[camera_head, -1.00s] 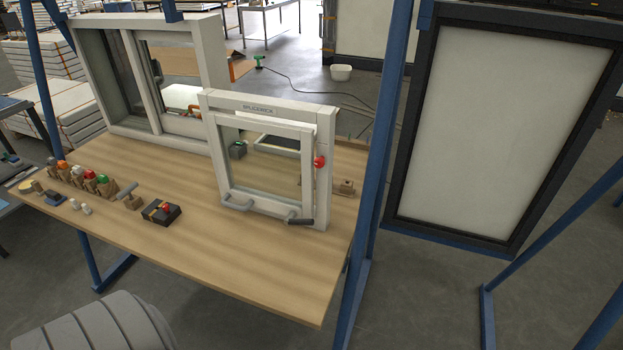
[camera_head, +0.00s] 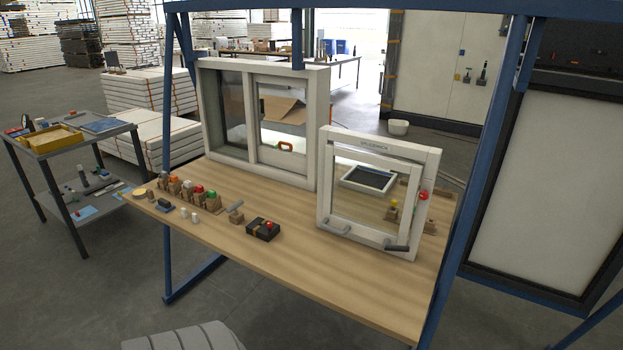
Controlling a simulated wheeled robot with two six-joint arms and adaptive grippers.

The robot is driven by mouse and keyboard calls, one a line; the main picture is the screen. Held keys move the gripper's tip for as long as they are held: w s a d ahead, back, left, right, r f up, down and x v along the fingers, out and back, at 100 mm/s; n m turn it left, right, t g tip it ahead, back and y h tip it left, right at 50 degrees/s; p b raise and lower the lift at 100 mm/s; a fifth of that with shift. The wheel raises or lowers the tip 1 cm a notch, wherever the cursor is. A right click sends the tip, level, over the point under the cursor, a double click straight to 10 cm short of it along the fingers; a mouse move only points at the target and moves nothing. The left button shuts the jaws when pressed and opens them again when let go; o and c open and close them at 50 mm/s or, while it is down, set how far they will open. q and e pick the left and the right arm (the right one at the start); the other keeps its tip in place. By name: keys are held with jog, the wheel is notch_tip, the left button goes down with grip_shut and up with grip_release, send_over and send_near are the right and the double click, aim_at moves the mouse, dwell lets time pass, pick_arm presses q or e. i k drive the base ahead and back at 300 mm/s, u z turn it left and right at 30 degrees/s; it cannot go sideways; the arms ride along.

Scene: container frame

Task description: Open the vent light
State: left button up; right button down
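The small white window (camera_head: 325,180) stands upright on the right part of the wooden bench. It has an inner sash (camera_head: 410,215) with clear glass. A grey bar handle (camera_head: 337,228) is at the lower left of the sash, and a dark lever handle (camera_head: 397,248) is at its lower right corner. A red knob (camera_head: 424,196) shows at the frame's right side. I cannot tell whether the sash sits fully against its frame. Neither of my grippers is in view.
A larger white sliding window (camera_head: 322,125) stands behind left on the bench (camera_head: 290,260). Blue posts (camera_head: 478,170) flank the bench. Its front strip is clear.

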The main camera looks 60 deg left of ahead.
aim_at(339, 223)
jog(key=u, duration=1)
jog(key=i, duration=0.15)
jog(key=z, duration=0.15)
